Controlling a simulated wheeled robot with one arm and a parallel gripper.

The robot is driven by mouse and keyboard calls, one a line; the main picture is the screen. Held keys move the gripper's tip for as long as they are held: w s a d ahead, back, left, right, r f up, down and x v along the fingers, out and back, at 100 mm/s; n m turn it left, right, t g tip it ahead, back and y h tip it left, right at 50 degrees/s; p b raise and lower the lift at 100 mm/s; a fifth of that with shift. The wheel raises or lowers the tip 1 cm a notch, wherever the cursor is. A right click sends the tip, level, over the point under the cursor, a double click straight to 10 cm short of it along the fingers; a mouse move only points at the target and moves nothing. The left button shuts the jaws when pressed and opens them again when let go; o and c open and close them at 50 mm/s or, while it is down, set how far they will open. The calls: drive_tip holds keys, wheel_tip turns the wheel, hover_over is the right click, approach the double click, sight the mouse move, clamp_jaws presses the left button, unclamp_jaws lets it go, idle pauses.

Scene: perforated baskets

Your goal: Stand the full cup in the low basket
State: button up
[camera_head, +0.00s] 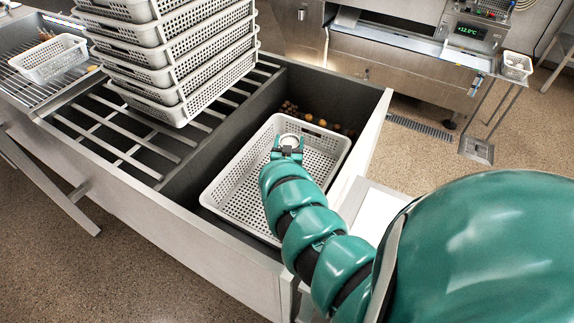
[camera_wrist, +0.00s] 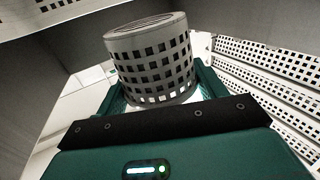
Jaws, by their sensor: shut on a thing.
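The cup (camera_head: 291,138) is a small grey perforated cylinder; in the wrist view (camera_wrist: 151,62) its square holes show. My gripper (camera_head: 287,153) is shut on it, with a green finger on each side. In the head view the cup appears over the far part of the low white perforated basket (camera_head: 238,196), which sits down in a dark recess of the counter. I cannot tell whether the cup touches the basket floor or hangs above it. What fills the cup is not clear. My arm hides the basket's near right part.
A tall stack of white perforated baskets (camera_head: 178,82) stands on the slatted rack (camera_head: 128,135) left of the recess. Small round brown and yellow things (camera_head: 308,118) lie behind the low basket. Another small basket (camera_head: 48,58) stands far left. The low basket's left part looks empty.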

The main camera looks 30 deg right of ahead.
sight(290, 142)
drive_tip(key=shift+f, duration=1.65)
drive_tip(key=shift+f, duration=0.1)
drive_tip(key=shift+f, duration=0.55)
drive_tip(key=shift+a+f+b, duration=0.1)
drive_tip(key=shift+f+b, duration=0.65)
drive_tip(key=shift+f, duration=0.45)
drive_tip(key=shift+f+b, duration=0.45)
drive_tip(key=shift+b, duration=0.1)
drive_tip(key=shift+f, duration=0.15)
